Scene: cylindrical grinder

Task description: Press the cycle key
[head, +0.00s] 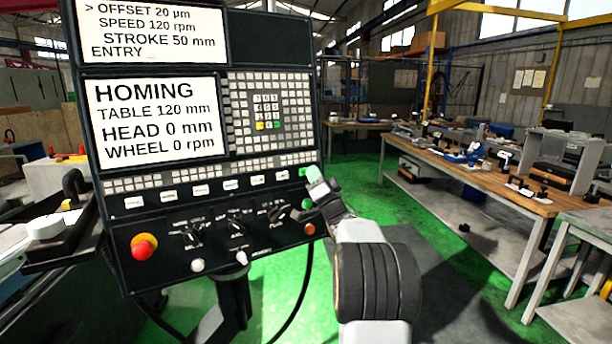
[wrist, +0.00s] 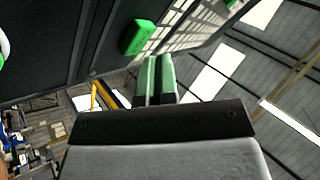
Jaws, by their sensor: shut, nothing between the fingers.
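The control panel (head: 270,185) stands in front of me, its lower screen reading "HOMING". A green key (head: 303,172) sits at its right edge, at the end of the row of white keys; no label on it is readable. A green key also shows on the panel in the wrist view (wrist: 137,37). My gripper (head: 315,177) is at the panel's right edge, right beside this key. Its green-tipped fingers (wrist: 155,72) are together and empty. In the wrist view a gap shows between fingertips and key, so I see no contact.
A red stop button (head: 144,246), rotary knobs (head: 237,224) and another green button (head: 306,204) are on the panel's lower part. An orange button (head: 309,229) is below my gripper. A workbench (head: 470,165) stands at the right, with open green floor before it.

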